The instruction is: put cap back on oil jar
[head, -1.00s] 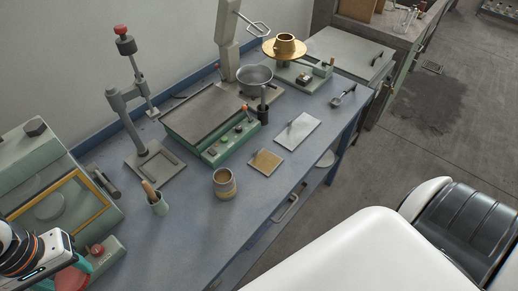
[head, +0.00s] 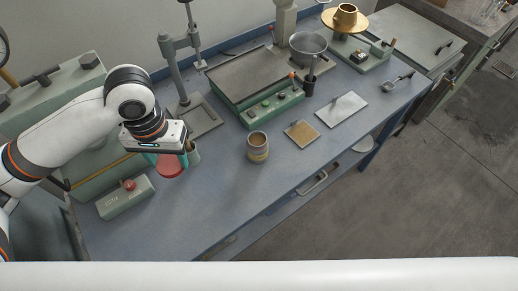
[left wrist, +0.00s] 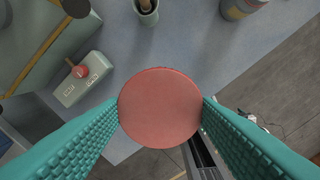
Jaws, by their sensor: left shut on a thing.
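The jar (head: 258,147), tan with grey bands, stands upright on the blue bench with its dark open mouth facing up. It also shows at the top edge of the left wrist view (left wrist: 240,8), partly cut off. My left gripper (head: 170,160) is shut on a round red cap (head: 169,169), held above the bench to the left of the jar and apart from it. In the left wrist view the cap (left wrist: 160,107) sits flat-side toward the camera between the teal fingers. My right gripper is not in view.
A small green cup (left wrist: 146,12) with a handle in it stands behind the cap, mostly hidden in the head view. A green control box (head: 125,197) with a red knob is at left. Tan (head: 302,133) and white (head: 341,109) plates lie right of the jar. The front bench is clear.

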